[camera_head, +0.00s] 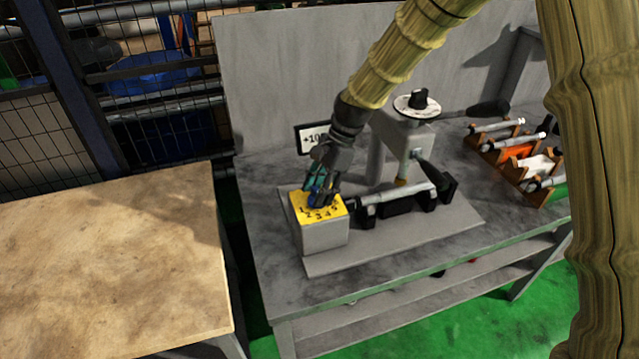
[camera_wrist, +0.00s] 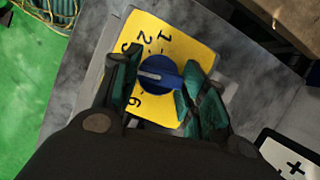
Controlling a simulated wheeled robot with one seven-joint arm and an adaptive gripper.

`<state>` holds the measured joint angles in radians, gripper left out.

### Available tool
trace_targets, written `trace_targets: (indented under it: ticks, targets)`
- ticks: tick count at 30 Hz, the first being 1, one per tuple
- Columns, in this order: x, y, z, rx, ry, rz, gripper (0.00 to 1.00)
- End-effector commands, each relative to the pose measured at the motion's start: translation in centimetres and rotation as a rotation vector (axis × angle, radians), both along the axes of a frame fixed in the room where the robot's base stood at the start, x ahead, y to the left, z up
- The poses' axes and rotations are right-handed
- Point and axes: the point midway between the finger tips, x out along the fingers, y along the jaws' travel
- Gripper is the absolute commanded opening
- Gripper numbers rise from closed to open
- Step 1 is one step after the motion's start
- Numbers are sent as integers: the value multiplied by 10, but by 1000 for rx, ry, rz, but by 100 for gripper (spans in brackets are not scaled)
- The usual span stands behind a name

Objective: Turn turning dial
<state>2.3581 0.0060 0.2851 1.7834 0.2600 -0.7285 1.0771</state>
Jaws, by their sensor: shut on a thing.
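The turning dial (camera_wrist: 158,75) is a blue round knob with a white pointer line, on a yellow numbered plate (camera_wrist: 190,38) on top of a grey box (camera_head: 322,236). In the wrist view the pointer line runs toward the left side of the plate; some numbers are hidden by my fingers. My gripper (camera_wrist: 160,88) is over the plate with its green fingers on either side of the knob, shut on it. In the head view my gripper (camera_head: 320,190) comes down on the yellow plate (camera_head: 312,208) from above and mostly hides the knob.
The grinder (camera_head: 405,140) with a black-knobbed white disc (camera_head: 417,104) stands right of the box. A small display (camera_head: 312,138) is behind my gripper. A wooden rack (camera_head: 520,165) of parts is at the right. A bare wooden table (camera_head: 110,265) is at the left.

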Motion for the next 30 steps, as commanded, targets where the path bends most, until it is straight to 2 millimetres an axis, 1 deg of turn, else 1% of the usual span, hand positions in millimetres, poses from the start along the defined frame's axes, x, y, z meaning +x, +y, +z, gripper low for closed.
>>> trace_targets:
  ticks: [7, 20, 21, 24, 30]
  targets:
    - [1, 0, 1, 0, -2, 66, 19]
    - [1, 0, 0, 0, -2, 76, 19]
    - [1, 0, 0, 0, -1, 75, 48]
    - [1, 0, 0, 0, -1, 75, 64]
    - [1, 0, 0, 0, -1, 75, 64]
